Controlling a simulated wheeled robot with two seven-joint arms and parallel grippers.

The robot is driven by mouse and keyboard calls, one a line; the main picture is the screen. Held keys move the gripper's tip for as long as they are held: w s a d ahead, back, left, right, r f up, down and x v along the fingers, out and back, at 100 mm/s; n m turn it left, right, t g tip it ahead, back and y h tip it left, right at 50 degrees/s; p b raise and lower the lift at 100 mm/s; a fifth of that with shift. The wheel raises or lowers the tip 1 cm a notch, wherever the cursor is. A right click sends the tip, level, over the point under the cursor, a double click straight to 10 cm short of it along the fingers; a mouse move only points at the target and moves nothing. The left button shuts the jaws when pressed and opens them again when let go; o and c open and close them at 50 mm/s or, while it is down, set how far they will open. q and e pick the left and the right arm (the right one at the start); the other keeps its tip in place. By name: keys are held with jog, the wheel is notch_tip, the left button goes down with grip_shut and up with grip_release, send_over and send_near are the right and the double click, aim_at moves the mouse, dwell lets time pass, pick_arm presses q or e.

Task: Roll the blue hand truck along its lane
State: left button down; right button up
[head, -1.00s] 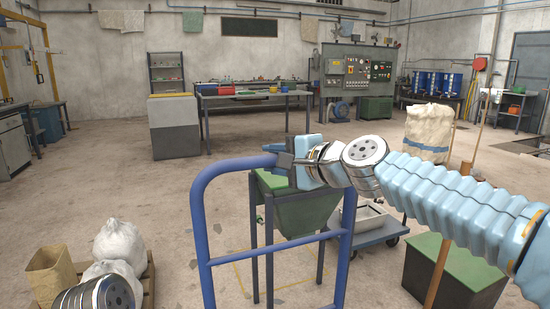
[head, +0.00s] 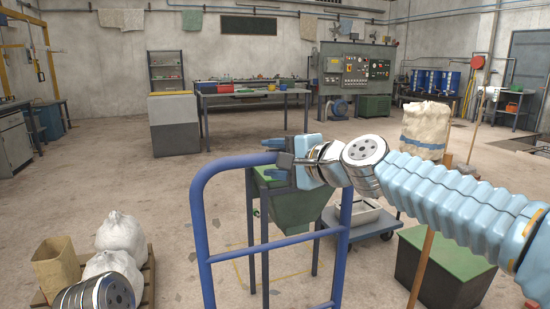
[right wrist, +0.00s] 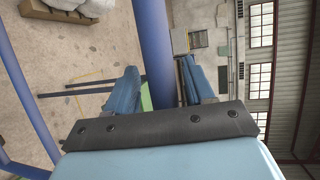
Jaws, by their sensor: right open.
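The blue hand truck (head: 199,225) stands upright close in front of me, its tubular frame with a curved top bar and a crossbar. Its lower end is below the picture. I cannot tell whether the fingers touch the tube. My left gripper is not in view. A yellow outline (head: 240,284) on the floor shows behind the frame.
A green hopper (head: 300,210) on legs stands just behind the truck. A grey cart (head: 368,226) and a green-topped box (head: 445,265) are to the right. Sacks (head: 122,232) on a pallet lie at left. The floor beyond is clear up to the workbench (head: 255,95).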

jog(key=b+v, duration=0.1)
jog(key=v, duration=1.2)
jog(key=shift+s+d, duration=0.25)
jog(key=shift+s, duration=0.05)
